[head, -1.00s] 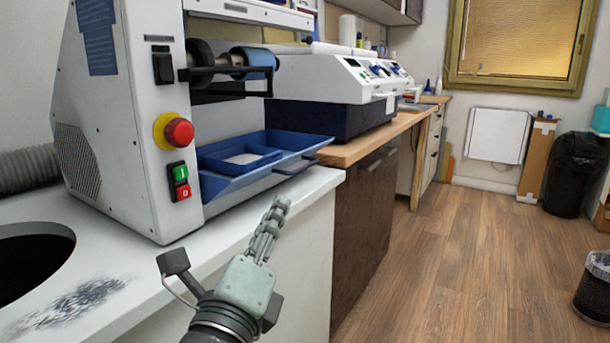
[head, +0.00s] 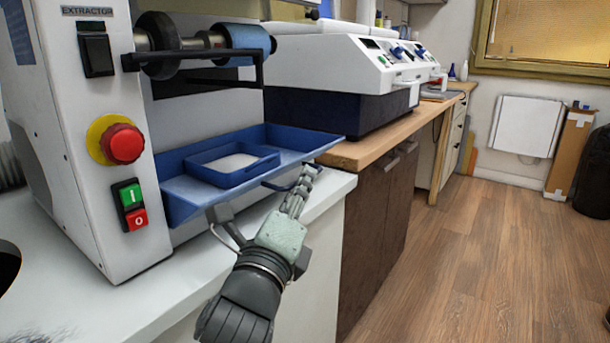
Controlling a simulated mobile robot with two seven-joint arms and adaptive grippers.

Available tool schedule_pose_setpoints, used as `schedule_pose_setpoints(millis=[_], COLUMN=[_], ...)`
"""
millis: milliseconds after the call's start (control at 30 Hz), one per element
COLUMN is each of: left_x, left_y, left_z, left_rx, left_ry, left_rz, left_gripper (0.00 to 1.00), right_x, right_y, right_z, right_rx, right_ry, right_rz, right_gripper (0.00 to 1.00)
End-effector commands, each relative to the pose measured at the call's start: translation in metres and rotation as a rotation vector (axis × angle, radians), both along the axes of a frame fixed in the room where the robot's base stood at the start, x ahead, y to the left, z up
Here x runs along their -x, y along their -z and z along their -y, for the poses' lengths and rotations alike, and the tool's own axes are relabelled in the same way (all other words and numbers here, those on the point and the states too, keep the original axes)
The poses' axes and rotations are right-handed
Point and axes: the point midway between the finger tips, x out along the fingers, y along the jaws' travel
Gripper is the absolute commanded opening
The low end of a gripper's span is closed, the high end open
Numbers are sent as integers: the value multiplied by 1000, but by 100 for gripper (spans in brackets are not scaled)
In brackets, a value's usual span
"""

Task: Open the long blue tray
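The long blue tray (head: 185,199) sits low in the white machine at the left. A dark blue handle (head: 275,186) shows on its front side, near the right end. A smaller blue tray (head: 207,176) with a whitish patch inside lies in it. My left gripper (head: 265,192) is in front of the tray with its fingers spread wide, open and empty. Its long fingers reach up to the right end of the handle and overlap it in the picture; I cannot tell whether they touch. My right gripper is not in view.
The white machine (head: 85,220) carries a red stop button (head: 122,143), green and red switches (head: 133,205) and a roller (head: 243,45) above the tray. A wooden counter (head: 385,142) with another white machine (head: 335,68) continues behind. The wooden floor (head: 480,260) at the right is clear.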

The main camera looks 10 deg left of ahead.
Motion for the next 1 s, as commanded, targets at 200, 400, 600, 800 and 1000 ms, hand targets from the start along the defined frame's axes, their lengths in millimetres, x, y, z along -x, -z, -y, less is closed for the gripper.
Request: schedule_pose_setpoints(millis=[200, 400, 600, 800, 1000], left_x=[-23, -27, -27, -27, -27], left_y=[-5, -6, -6, -5, -5], left_z=[1, 1, 1, 1, 1], left_rx=[1, 1, 1, 1, 0], left_ry=[0, 0, 0, 0, -1], left_rz=[-1, 0, 0, 0, -1], left_gripper=[28, 28, 18, 0, 0], right_x=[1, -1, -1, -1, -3], right_y=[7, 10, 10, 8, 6], right_z=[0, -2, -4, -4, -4], right_rx=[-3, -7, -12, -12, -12], right_ry=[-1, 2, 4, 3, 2], right_rz=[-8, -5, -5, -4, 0], right_gripper=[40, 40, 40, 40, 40])
